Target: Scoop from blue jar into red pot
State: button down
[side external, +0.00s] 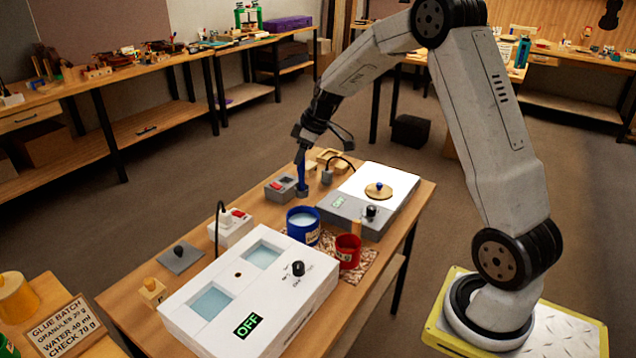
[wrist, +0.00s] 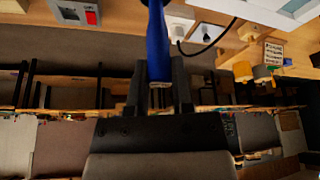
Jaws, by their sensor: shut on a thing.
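The blue jar (side external: 303,232) stands upright on the bench, with pale contents visible at its open top. The red pot (side external: 348,255) stands just right and in front of it, smaller, its inside dark. My gripper (side external: 299,152) points down behind the jar and is shut on a blue-handled tool (side external: 301,176), held upright. In the wrist view the blue handle (wrist: 157,40) runs between my gripper's two fingers (wrist: 159,75). The tool's lower end is near a small blue base behind the jar; I cannot tell whether they touch or what shape the end has.
A white scale (side external: 371,200) with a round wooden lid on it stands right of the jar. A white double-well unit reading OFF (side external: 230,302) lies in front. A grey box with a red switch (side external: 281,187) is beside the tool. A white power strip (side external: 232,228) and cable stand left.

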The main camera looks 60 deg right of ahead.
aim_at(302, 197)
jog(key=shift+f, duration=6.6)
jog(key=shift+r, duration=6.9)
jog(key=shift+s, duration=0.15)
